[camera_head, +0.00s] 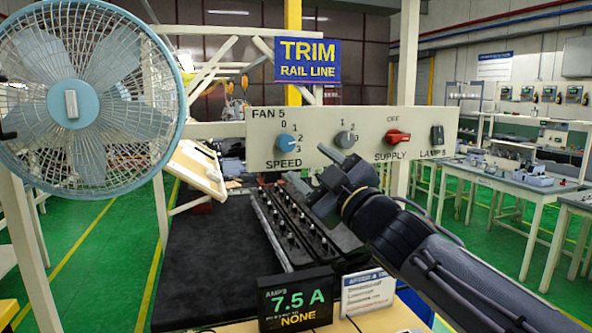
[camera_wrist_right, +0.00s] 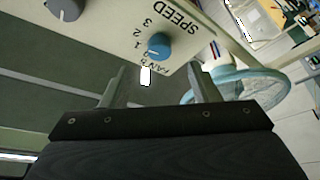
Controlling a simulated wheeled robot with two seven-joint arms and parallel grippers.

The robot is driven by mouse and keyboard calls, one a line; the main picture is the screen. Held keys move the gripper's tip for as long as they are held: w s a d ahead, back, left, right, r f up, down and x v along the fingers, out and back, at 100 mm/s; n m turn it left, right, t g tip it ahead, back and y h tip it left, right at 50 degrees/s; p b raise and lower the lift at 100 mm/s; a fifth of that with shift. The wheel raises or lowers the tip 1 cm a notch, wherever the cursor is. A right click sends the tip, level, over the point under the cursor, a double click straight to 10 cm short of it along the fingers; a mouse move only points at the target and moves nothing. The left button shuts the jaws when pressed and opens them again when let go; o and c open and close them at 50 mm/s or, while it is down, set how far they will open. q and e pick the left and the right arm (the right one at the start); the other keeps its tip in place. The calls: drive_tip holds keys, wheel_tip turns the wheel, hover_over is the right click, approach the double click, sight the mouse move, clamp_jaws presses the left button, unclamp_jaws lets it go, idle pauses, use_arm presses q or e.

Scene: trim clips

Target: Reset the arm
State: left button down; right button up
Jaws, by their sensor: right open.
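My right arm comes in from the lower right in the head view. Its gripper (camera_head: 322,172) is in front of and below the white control panel (camera_head: 365,120), under the middle knob. In the right wrist view the two fingers (camera_wrist_right: 160,85) stand apart with nothing between them. The blue speed knob (camera_head: 285,144) is up and left of the gripper; it also shows beyond the fingers in the wrist view (camera_wrist_right: 159,45). The panel also carries a grey knob (camera_head: 345,139), a red supply knob (camera_head: 397,136) and a dark lamp switch (camera_head: 437,134). My left gripper is not in view.
A large blue fan (camera_head: 75,95) stands at the left. Dark rails with several clips (camera_head: 290,225) lie on the black mat (camera_head: 205,265) below the panel. A display (camera_head: 296,299) reading 7.5 A and a small sign (camera_head: 368,292) stand at the front.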

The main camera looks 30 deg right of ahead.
drive_tip(key=s+a+f+m+g+h, duration=0.1)
drive_tip(key=s+f+m+g, duration=0.35)
drive_tip(key=f, duration=0.75)
drive_tip(key=s+f+m+g+h, duration=0.1)
drive_tip(key=s+f+m+g, duration=0.35)
drive_tip(key=f, duration=0.65)
drive_tip(key=s+a+f+g+y, duration=0.2)
drive_tip(key=s+a+f+g, duration=0.1)
drive_tip(key=s+a+f, duration=0.2)
drive_tip(key=s+a+f+m+g+y, duration=0.1)
drive_tip(key=s+a+f+g+y, duration=0.2)
drive_tip(key=s+a+f, duration=0.3)
wheel_tip(320, 180, down, 4)
drive_tip(key=shift+s+a+f+g, duration=0.15)
drive_tip(key=shift+s+f+g, duration=0.2)
drive_tip(key=shift+s, duration=0.6)
drive_tip(key=shift+r, duration=0.15)
